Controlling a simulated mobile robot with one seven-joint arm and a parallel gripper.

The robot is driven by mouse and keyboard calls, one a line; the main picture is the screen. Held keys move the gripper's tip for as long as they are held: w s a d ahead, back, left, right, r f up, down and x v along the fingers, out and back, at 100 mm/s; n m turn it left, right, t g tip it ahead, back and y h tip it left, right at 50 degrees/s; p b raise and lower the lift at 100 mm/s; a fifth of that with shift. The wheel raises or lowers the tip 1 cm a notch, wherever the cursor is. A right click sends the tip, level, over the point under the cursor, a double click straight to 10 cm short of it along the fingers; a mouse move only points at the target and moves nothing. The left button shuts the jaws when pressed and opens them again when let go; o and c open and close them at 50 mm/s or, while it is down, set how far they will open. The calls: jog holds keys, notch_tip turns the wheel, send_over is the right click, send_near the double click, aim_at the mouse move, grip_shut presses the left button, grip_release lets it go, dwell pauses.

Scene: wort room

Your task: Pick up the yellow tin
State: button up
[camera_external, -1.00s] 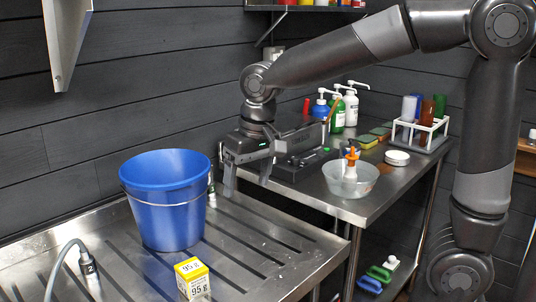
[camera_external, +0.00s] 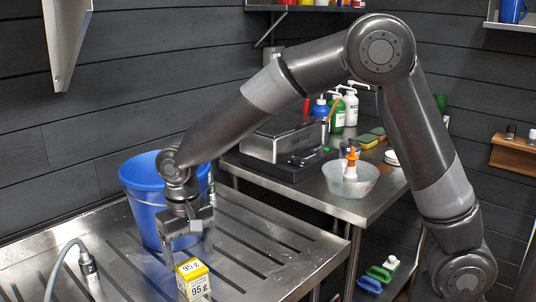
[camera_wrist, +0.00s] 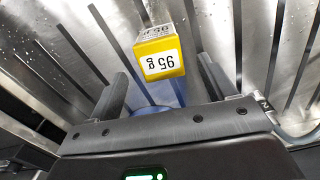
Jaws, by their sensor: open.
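My gripper (camera_external: 187,256) is open and empty, pointing down, just above and behind the tin. In the wrist view my gripper (camera_wrist: 163,78) shows both fingers spread wide, and they do not appear to touch the tin.
A blue bucket (camera_external: 143,190) stands right behind my gripper. A grey hose (camera_external: 65,250) with a metal end is at the left. The slatted table (camera_external: 275,255) is clear to the right. A side table holds a clear bowl (camera_external: 340,185), a scale (camera_external: 283,142) and bottles.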

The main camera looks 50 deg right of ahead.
aim_at(191, 266)
jog(key=shift+w+f, duration=0.1)
jog(key=shift+f, duration=2.65)
jog(key=shift+c, duration=0.5)
jog(key=c, duration=1)
